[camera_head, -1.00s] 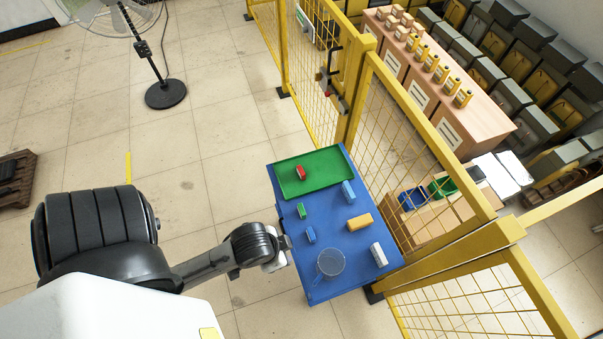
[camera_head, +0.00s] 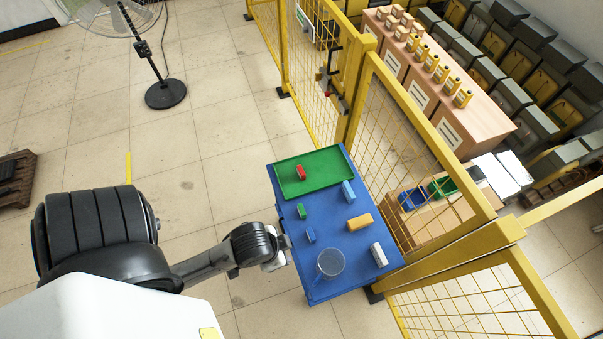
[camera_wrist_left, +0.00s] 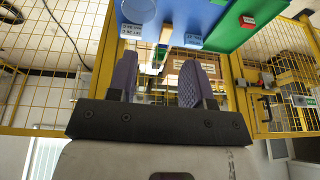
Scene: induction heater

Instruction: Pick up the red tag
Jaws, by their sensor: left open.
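A small red block-like piece (camera_head: 301,172), the only red item on the table, lies on the green tray (camera_head: 325,178) at the table's far end. It also shows in the left wrist view (camera_wrist_left: 247,21), near the top edge. My left gripper (camera_head: 275,261) is at the table's left edge, near the round clear dish, well apart from the red piece. In the left wrist view its two purple-grey fingers (camera_wrist_left: 158,78) stand apart with nothing between them. My right gripper is not in view.
The blue table (camera_head: 332,222) holds a small green block (camera_head: 301,211), blue blocks (camera_head: 310,234), an orange block (camera_head: 360,222), a white block (camera_head: 379,254) and a clear round dish (camera_head: 331,263). A yellow mesh fence (camera_head: 390,148) stands along its right side.

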